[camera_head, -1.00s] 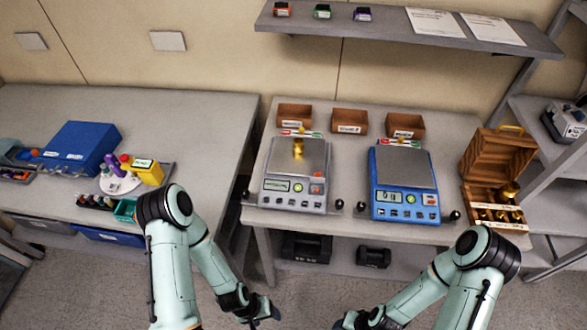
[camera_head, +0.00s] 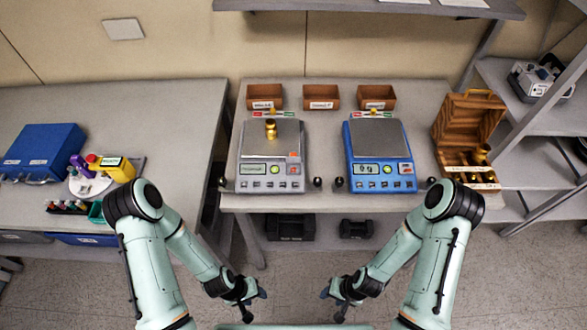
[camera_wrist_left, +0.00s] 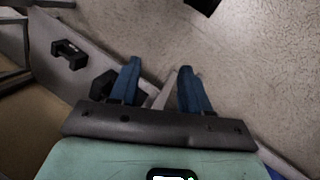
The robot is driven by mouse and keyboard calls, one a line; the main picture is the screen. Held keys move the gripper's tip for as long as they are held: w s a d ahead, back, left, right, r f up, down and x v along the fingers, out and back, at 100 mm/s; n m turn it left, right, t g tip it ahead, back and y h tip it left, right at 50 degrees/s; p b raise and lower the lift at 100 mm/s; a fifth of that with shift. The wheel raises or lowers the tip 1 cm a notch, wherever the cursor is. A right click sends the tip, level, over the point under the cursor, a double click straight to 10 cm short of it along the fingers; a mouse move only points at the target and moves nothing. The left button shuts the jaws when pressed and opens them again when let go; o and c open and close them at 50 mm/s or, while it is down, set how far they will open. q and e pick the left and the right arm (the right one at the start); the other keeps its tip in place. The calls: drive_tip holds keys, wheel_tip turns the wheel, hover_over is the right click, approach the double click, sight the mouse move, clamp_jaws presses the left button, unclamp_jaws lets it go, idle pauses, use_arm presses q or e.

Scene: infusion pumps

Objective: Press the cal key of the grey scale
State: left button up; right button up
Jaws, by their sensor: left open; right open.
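The grey scale (camera_head: 270,168) stands on the middle bench, left of the blue scale (camera_head: 380,155). A brass weight (camera_head: 270,130) stands on its pan. Its front has a lit green display (camera_head: 251,169), a round green button, a red button and a row of small keys (camera_head: 265,185); the key labels are too small to read. My left gripper (camera_head: 256,303) is open and empty, in front of and below the bench edge, well apart from the scale. The left wrist view shows its two blue fingers (camera_wrist_left: 160,78) spread over the floor. My right gripper (camera_head: 332,305) is open and empty, also before the bench.
Wooden trays (camera_head: 321,97) stand behind the scales. Black knobs stand by the bench's front edge. An open wooden weight box (camera_head: 468,150) is at right. Dark weights (camera_head: 290,227) lie on the lower shelf. The left bench holds a blue case (camera_head: 40,152) and bottles.

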use_arm(q)
clamp_jaws()
idle(1.4)
